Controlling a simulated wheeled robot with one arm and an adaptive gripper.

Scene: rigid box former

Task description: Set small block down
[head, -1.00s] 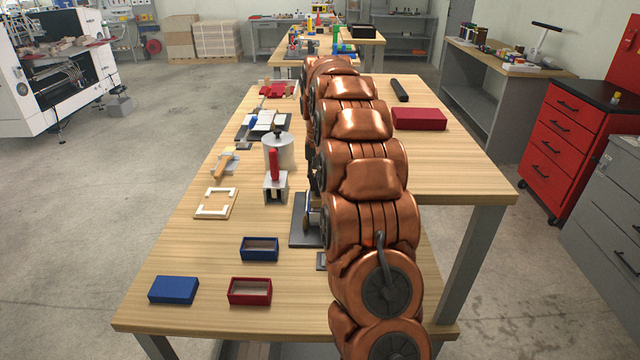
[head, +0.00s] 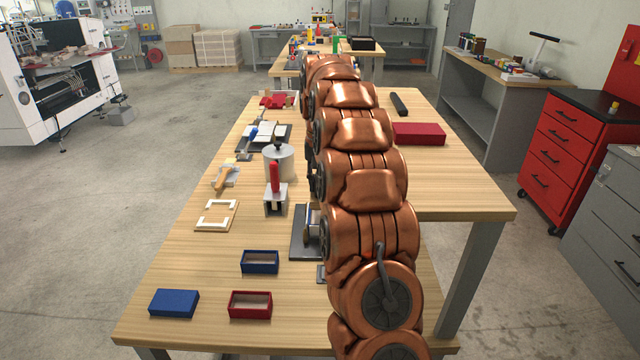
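My copper-coloured arm reaches away over the table, and my gripper is hidden behind its links. I cannot see whether it holds a small block. A grey block with a red upright handle (head: 275,200) stands on the table left of my arm, in front of a pale cylinder with a dark knob (head: 279,162). I cannot tell whether it is the small block. An open blue box (head: 260,262) and an open red box (head: 250,305) stand nearer. A closed blue box or lid (head: 174,303) lies at the near left.
The wooden table (head: 190,265) has bare room at the left. A white corner frame on a board (head: 216,215), a brush-like tool (head: 222,178) and a dark tray with white pieces (head: 263,135) line its left side. A dark plate (head: 300,243) lies beside my arm. A red box (head: 419,133) lies right.

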